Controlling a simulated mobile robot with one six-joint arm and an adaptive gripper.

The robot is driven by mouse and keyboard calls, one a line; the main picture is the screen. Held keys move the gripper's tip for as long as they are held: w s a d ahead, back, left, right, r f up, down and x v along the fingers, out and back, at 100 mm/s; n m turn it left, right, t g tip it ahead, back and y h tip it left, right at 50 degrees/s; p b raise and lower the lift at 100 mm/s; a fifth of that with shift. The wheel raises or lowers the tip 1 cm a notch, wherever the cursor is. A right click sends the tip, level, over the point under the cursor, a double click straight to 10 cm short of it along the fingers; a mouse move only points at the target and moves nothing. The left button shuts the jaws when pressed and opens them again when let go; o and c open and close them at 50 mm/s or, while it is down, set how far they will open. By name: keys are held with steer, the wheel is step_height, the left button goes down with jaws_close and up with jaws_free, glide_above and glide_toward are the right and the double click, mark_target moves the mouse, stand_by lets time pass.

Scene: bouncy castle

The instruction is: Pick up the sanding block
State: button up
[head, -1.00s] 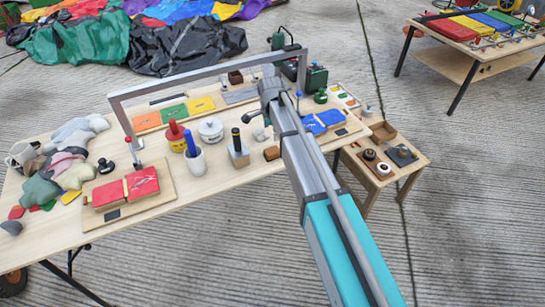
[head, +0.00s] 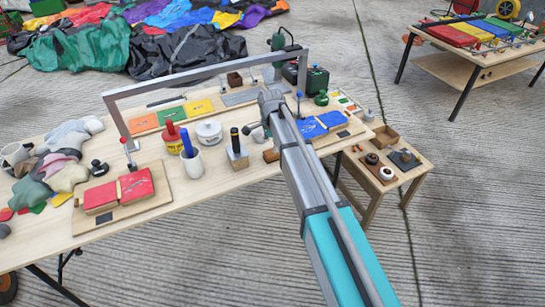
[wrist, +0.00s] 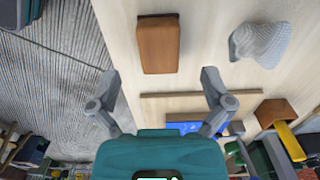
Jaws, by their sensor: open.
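The sanding block seems to be a brown block (wrist: 158,44) lying on the pale wooden table, with a darker strip along its far edge. It is in the upper middle of the wrist view.
A grey lumpy object (wrist: 258,44) sits right of the block. A wooden board with a blue pad (head: 318,125) lies behind my arm. A block with a black-handled tool (head: 236,153) and a white cup (head: 192,163) stand left. A grey frame (head: 205,72) spans the table.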

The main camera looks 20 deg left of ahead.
mark_target(272, 151)
steer(key=shift+f, duration=0.15)
steer(key=shift+w+d+f+b, duration=0.1)
steer(key=shift+d+f+b, duration=0.05)
steer(key=shift+f+b, duration=2.4)
steer(key=shift+r, duration=0.1)
steer(key=c, duration=1.2)
